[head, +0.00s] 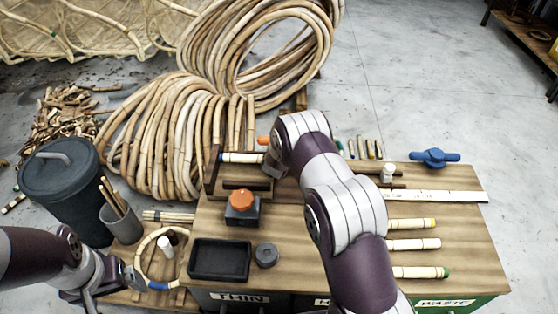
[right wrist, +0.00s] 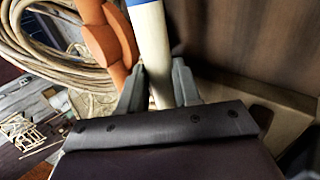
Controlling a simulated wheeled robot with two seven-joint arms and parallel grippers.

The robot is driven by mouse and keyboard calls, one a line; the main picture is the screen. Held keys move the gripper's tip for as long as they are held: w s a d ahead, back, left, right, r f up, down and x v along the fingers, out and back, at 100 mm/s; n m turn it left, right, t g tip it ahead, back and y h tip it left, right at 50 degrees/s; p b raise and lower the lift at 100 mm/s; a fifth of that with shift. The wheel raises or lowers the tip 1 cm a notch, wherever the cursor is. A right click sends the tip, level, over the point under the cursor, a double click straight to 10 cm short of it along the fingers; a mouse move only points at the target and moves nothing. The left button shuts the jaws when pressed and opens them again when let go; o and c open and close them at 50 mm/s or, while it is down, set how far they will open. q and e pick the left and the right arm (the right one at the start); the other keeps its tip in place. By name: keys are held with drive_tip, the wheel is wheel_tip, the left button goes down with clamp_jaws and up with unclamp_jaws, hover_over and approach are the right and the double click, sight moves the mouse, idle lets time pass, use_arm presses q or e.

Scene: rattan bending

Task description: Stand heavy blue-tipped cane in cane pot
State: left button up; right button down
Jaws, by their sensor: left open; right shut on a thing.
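The pale blue-tipped cane (head: 243,157) lies level across a dark wooden rack (head: 211,172) at the back of the bench, its blue end to the left. My right gripper (head: 272,164) is shut on it near its right end, partly hidden by my arm. In the right wrist view the cane (right wrist: 152,50) runs between the two fingers (right wrist: 157,90), with blue at the top edge. A grey pot (head: 121,226) with several thin canes stands at the left. My left gripper (head: 128,277) is open beside a bent cane ring (head: 146,251), low at the left.
A lidded dark bin (head: 65,195) stands behind the grey pot. An orange-topped block (head: 241,208), a black tray (head: 219,259) and a grey round piece (head: 266,256) are on the bench. Several colour-tipped canes (head: 412,244) lie at the right. Large rattan coils (head: 165,140) fill the back.

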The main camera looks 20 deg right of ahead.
drive_tip(key=shift+f+b, duration=0.3)
drive_tip(key=shift+b, duration=0.05)
drive_tip(key=c, duration=0.8)
unclamp_jaws()
